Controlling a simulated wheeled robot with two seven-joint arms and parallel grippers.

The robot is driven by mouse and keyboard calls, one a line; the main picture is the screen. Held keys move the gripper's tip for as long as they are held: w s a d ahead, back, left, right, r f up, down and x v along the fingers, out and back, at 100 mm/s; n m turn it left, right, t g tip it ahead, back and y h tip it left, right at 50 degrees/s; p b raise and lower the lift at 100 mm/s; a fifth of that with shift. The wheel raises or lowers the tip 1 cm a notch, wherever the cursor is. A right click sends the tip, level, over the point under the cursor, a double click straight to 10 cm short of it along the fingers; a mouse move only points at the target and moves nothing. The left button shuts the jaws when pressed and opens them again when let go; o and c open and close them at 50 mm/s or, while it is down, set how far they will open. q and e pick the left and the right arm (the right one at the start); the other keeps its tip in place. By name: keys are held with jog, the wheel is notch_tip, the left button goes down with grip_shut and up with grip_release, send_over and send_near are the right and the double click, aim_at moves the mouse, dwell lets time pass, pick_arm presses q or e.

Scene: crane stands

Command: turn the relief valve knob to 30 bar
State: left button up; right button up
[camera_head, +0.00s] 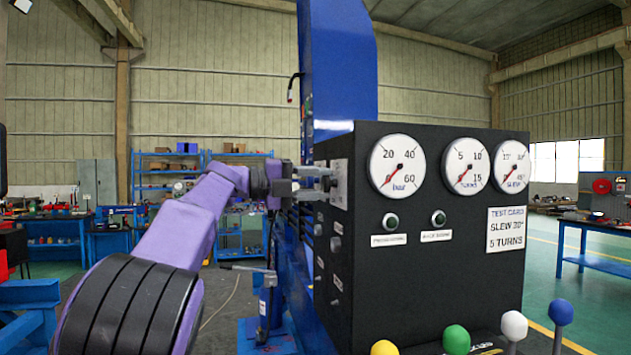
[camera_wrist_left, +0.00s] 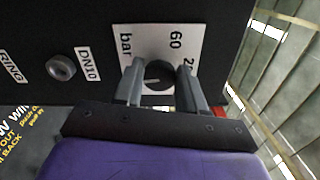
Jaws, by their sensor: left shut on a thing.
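The relief valve knob (camera_wrist_left: 158,74) is round and black with a light mark, on a white plate (camera_wrist_left: 152,45) lettered "bar" and "60"; the rest of the scale is partly hidden. My left gripper (camera_wrist_left: 157,86) has one finger on each side of the knob and is shut on it. In the head view my left gripper (camera_head: 312,182) reaches the left side face of the black console (camera_head: 440,270), and the knob is hard to make out. The bar gauge (camera_head: 397,165) on the console front has its red needle pointing lower left, near the low end. My right gripper is in neither view.
Two more gauges (camera_head: 467,165) (camera_head: 514,166) sit on the console front above a test card (camera_head: 507,229). Ball-topped levers (camera_head: 456,339) stand along the front. Smaller knobs (camera_head: 335,244) sit below the gripper. A "DN10" knob (camera_wrist_left: 61,67) is beside it.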

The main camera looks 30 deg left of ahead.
pick_arm(q)
jog(key=shift+f+n, duration=0.1)
jog(key=shift+n, duration=0.5)
jog(key=o, duration=0.8)
jog(key=shift+c, duration=0.2)
jog(key=shift+o, duration=1.3)
jog(key=shift+w, duration=0.1)
jog(key=shift+d, duration=0.15)
jog(key=b+v, duration=0.4)
jog(key=v, duration=0.6)
jog(key=shift+a, duration=0.3)
